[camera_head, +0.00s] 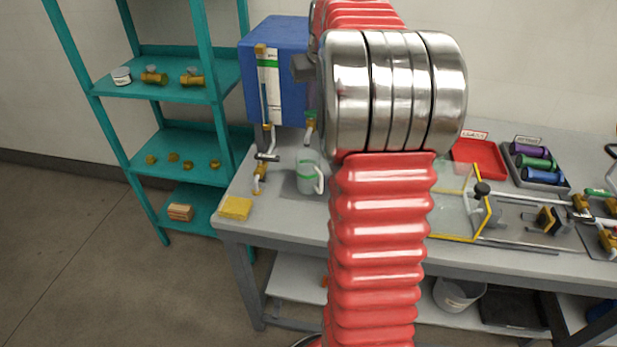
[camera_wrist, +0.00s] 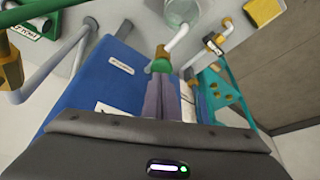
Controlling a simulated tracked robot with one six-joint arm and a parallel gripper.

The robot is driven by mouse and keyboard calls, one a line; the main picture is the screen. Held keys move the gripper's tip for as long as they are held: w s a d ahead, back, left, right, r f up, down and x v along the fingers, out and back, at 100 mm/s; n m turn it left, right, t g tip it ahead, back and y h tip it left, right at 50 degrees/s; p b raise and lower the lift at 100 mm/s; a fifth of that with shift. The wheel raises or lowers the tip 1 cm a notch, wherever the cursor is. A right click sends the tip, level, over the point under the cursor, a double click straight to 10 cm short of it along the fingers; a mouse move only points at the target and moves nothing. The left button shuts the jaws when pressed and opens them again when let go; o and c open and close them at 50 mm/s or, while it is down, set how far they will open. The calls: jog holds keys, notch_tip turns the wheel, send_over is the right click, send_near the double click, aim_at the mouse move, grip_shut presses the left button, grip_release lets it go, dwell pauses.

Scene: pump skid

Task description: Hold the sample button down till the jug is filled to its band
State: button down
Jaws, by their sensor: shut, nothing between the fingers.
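The clear jug (camera_head: 309,182) with a white handle and a green band near its top stands upright on the bench, below the blue cabinet (camera_head: 262,97). Its rim also shows at the top of the wrist view (camera_wrist: 182,10). I cannot make out the liquid level. The green button (camera_wrist: 161,66) sits on a brass fitting with a pale spout pointing toward the jug. My gripper (camera_wrist: 168,80) is shut and empty, its fingertips close to the button. I cannot tell whether they touch. In the head view my arm hides most of the gripper.
A sight gauge (camera_head: 270,85) and brass valve pipework (camera_head: 261,172) stand left of the jug. A yellow sponge (camera_head: 235,208) lies at the bench corner. Teal shelves (camera_head: 180,92) stand left. A red tray (camera_head: 478,160) and colored cylinders (camera_head: 533,162) lie right, beyond my arm.

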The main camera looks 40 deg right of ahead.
jog(key=shift+f, duration=0.6)
dwell(1.4)
jog(key=shift+r, duration=0.8)
jog(key=shift+f, duration=0.75)
dwell(3.0)
jog(key=shift+r, duration=0.75)
